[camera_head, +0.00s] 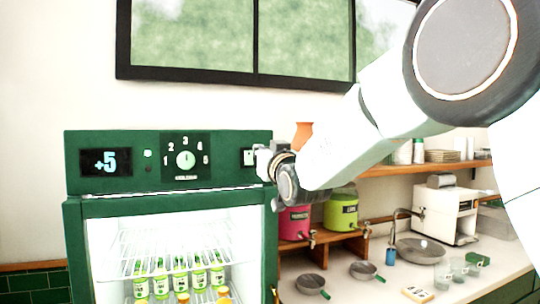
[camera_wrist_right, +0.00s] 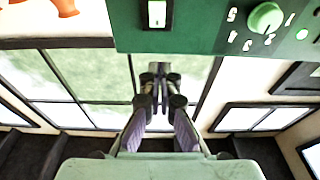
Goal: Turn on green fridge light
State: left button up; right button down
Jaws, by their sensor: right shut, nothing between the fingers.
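The green fridge (camera_head: 167,197) stands at left, with a display reading +5 (camera_head: 106,162), a numbered dial (camera_head: 185,159) and a small pale switch (camera_head: 248,157) on its top panel. Its inside looks bright white. The right gripper (camera_head: 263,161) is shut and empty at the panel's right end, just beside the switch and partly over the panel edge. In the right wrist view, which is upside down, the switch (camera_wrist_right: 157,14) and dial (camera_wrist_right: 265,18) are at the top; the shut fingertips (camera_wrist_right: 155,72) lie below them in the picture. Contact cannot be told. My left gripper is not in view.
Bottles (camera_head: 180,273) stand inside the fridge. Pink (camera_head: 294,222) and lime (camera_head: 341,208) dispensers stand on a wooden stand right of it. A window (camera_head: 205,35) is above.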

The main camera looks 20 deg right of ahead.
jog(key=s, duration=0.3)
jog(key=s+b, duration=0.1)
jog(key=s, duration=0.1)
jog(key=shift+s+d+r, duration=0.1)
jog(key=shift+d+r, duration=0.1)
jog(key=shift+r, duration=0.2)
jog(key=shift+d, duration=0.1)
jog(key=s+f+g+b, duration=0.2)
jog(key=s+f+g, duration=0.15)
jog(key=f, duration=1.15)
jog(key=s+f+g+b, duration=0.2)
jog(key=s+f+g, duration=0.15)
jog(key=f, duration=1.25)
jog(key=s+f+g+b, duration=0.2)
jog(key=s+f+b, duration=0.15)
jog(key=f, duration=1.15)
jog(key=s+f+g+b, duration=1)
jog(key=s+f+g, duration=0.1)
jog(key=s+f, duration=2.5)
jog(key=shift+s+d+f+m, duration=0.15)
jog(key=shift+s+d+m, duration=0.25)
jog(key=shift+s, duration=0.35)
